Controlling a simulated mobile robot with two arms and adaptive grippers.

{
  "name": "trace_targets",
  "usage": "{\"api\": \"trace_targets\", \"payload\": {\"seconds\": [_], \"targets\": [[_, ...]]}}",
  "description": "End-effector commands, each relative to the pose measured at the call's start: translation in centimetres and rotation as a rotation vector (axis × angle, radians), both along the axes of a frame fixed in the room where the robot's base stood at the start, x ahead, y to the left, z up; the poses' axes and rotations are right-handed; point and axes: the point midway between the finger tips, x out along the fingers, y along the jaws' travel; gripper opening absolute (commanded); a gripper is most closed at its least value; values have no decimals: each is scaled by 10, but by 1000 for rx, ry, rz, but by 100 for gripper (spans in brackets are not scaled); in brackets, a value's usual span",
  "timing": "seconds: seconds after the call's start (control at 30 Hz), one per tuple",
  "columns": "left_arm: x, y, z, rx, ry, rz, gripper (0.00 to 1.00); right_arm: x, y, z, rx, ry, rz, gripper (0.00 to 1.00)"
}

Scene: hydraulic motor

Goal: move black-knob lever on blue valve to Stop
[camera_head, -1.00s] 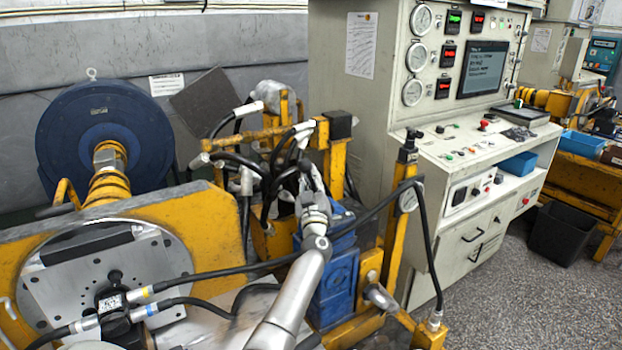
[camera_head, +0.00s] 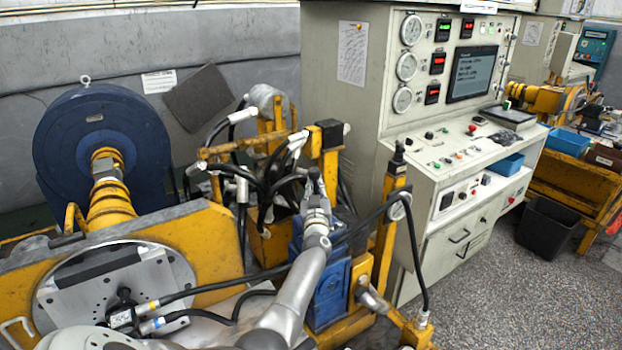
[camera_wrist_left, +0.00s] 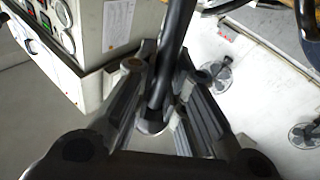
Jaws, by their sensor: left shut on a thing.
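The blue valve (camera_head: 331,292) stands on the yellow frame right of the middle in the head view. My left gripper (camera_head: 315,186) is above the valve, its arm coming up from the bottom. A dark lever tip (camera_head: 314,173) shows at its fingers; the knob's shape is too small to make out. In the left wrist view the fingers (camera_wrist_left: 162,95) are closed around a dark lever rod (camera_wrist_left: 174,45). The rod's lower end and any Stop marking are hidden. My right gripper is not in view.
Black hoses (camera_head: 280,180) crowd the space behind and left of the gripper. A yellow post (camera_head: 388,225) with a hose stands close on the right. The control cabinet (camera_head: 345,110) is behind. Open floor (camera_head: 490,305) lies at the lower right.

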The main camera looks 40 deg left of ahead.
Motion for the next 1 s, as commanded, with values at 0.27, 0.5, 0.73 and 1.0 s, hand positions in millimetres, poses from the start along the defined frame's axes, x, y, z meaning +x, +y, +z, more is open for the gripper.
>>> {"api": "trace_targets", "payload": {"seconds": [0.27,0.5,0.73,1.0], "targets": [[13,-4,3,29,104,-2,0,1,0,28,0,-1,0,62],[15,-5,0,34,116,-2,0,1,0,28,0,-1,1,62],[14,-5,0,34,114,-2,23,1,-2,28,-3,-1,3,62],[14,-5,1,33,114,-1,35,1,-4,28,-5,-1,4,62]]}}
